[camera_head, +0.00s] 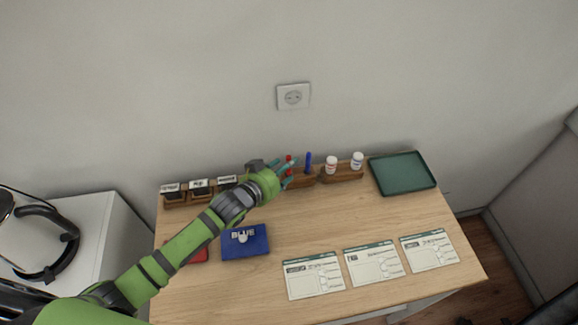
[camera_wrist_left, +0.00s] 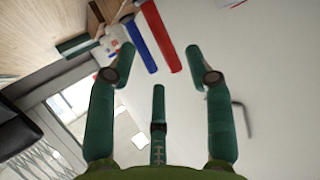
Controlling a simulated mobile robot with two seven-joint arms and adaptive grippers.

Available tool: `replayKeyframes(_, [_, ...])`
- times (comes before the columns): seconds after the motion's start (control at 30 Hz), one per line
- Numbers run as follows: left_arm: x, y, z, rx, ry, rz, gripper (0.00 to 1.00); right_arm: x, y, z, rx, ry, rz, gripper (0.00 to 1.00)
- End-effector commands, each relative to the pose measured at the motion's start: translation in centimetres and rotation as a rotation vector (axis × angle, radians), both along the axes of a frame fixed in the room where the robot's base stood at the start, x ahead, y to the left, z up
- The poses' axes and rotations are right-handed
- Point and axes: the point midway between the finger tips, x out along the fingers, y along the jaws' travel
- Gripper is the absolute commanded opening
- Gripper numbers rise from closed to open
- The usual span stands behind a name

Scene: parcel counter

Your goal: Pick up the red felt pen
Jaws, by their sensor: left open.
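The red felt pen (camera_head: 289,159) stands upright in a wooden holder (camera_head: 302,182) at the back of the counter, left of a blue pen (camera_head: 308,161). My left gripper (camera_head: 286,170) is at the red pen, its teal fingers partly hiding the pen's lower part. In the left wrist view, the red pen (camera_wrist_left: 161,36) shows in the gap between the spread fingertips of the gripper (camera_wrist_left: 160,50), with the blue pen (camera_wrist_left: 139,44) just left of it. The fingers are open; I cannot tell whether one touches the pen. My right gripper is not in view.
Stamps stand in a wooden rack (camera_head: 176,203) at the back left. Two white bottles (camera_head: 331,165) stand right of the pens, then a green tray (camera_head: 402,174). A blue pad (camera_head: 245,243) and a red pad (camera_head: 200,255) lie below my arm. Three cards (camera_head: 372,264) lie along the front.

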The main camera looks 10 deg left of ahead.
Motion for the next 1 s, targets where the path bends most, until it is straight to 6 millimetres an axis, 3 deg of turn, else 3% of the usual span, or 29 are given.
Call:
replayKeyframes(0.3, [3.3, -1.0, -1.1, -0.001, -0.001, 0.001, 0.52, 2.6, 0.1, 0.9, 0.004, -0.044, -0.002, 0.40])
replayKeyframes(0.6, [3.6, -1.1, -1.3, 0.000, -0.001, 0.001, 0.52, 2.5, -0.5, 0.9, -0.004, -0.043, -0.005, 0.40])
replayKeyframes(0.77, [3.6, -1.1, -1.3, 0.000, -0.001, 0.001, 0.11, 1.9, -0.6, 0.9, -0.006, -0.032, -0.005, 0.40])
replayKeyframes(1.0, [3.6, -1.0, -1.3, 0.000, -0.001, 0.001, 0.07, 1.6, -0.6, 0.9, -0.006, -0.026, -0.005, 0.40])
